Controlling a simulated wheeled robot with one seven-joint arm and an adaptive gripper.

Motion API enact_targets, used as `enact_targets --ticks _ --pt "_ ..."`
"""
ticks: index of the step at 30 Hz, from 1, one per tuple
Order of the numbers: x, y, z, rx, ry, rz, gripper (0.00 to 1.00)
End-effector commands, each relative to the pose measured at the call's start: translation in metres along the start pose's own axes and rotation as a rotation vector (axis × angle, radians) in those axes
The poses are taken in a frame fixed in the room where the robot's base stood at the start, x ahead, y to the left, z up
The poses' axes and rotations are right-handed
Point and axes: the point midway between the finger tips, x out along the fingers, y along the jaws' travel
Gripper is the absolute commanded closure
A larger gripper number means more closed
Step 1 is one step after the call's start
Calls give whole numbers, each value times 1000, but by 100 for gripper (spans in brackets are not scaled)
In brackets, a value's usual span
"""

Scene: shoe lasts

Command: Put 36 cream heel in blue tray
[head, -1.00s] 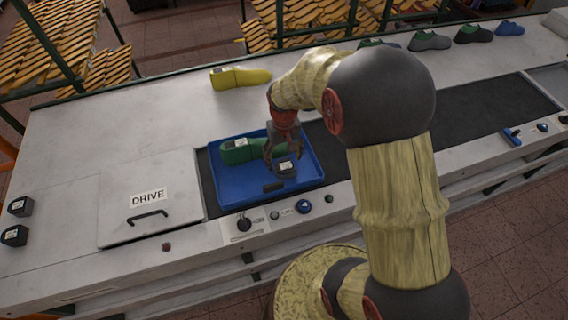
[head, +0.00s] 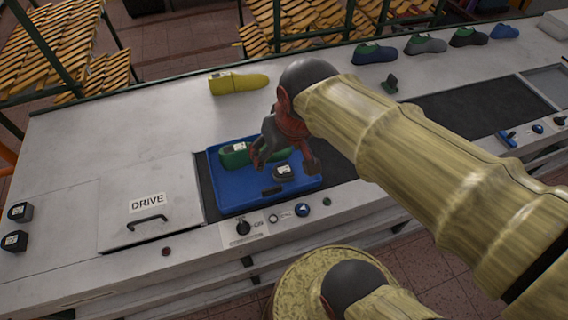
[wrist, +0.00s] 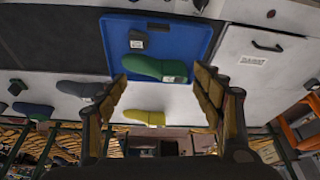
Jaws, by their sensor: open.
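The blue tray (head: 232,197) sits on the dark belt of the bench; it also shows in the wrist view (wrist: 190,38). In it lie a green last (head: 236,158) and a small dark heel block (head: 283,173) with a pale label; I cannot read the label or confirm a cream colour. In the wrist view, the green last (wrist: 150,67) and the dark heel block (wrist: 138,40) lie apart. My gripper (head: 285,163) is open and empty above the tray, apart from the block. Its spread fingers (wrist: 160,84) show in the wrist view.
A yellow last (head: 238,83) lies behind the tray. Two dark labelled blocks (head: 16,242) sit at the far left, beside the DRIVE hatch (head: 150,205). Several lasts (head: 425,45) line the back edge, with a small green piece (head: 390,84) nearer. The bench left of the yellow last is clear.

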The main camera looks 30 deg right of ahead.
Motion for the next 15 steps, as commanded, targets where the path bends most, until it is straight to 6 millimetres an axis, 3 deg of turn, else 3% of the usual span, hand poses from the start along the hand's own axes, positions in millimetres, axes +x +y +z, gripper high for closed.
enact_targets --ticks 1,6,15 --pt "-14 -5 12 -14 39 -6 33" --pt "-32 -12 38 -38 103 -19 33" --pt "-34 -14 43 -43 115 -21 33"
